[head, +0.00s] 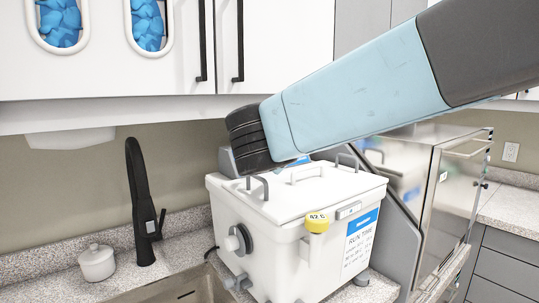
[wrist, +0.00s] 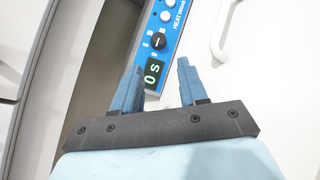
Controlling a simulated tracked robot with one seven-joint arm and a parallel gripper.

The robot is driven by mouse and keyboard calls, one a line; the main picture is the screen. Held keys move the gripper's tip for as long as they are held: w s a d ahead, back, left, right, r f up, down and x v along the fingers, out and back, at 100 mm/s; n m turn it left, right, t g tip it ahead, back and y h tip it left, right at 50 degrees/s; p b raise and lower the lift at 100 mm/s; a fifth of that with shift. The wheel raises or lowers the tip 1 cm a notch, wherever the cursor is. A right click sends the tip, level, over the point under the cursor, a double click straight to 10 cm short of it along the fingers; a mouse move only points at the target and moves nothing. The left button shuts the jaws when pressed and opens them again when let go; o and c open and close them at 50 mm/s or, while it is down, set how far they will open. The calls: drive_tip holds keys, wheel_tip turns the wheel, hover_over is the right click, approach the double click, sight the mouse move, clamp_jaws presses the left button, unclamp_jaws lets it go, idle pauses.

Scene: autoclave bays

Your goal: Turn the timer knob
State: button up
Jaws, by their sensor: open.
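The timer knob (wrist: 158,42) is a small black dial with a white pointer mark, on a blue control panel (wrist: 182,30) in the wrist view. Below it a dark display (wrist: 153,74) reads "0 s" in green. My gripper (wrist: 160,66) is open and empty, its two blue fingers pointing at the panel. The knob shows beyond the fingertips, between their lines and nearer the left one; no contact is visible. In the head view the panel's knob is hidden behind my arm and the white cleaner (head: 270,235).
White round buttons (wrist: 166,16) sit beside the knob. A black faucet (head: 143,205) and lidded white jar (head: 97,262) stand left. A steel autoclave (head: 450,190) is right.

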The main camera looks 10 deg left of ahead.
drive_tip(key=x, duration=1.3)
drive_tip(key=shift+s+a+f, duration=0.1)
drive_tip(key=shift+a, duration=0.3)
drive_tip(key=shift+c, duration=0.4)
drive_tip(key=c, duration=0.7)
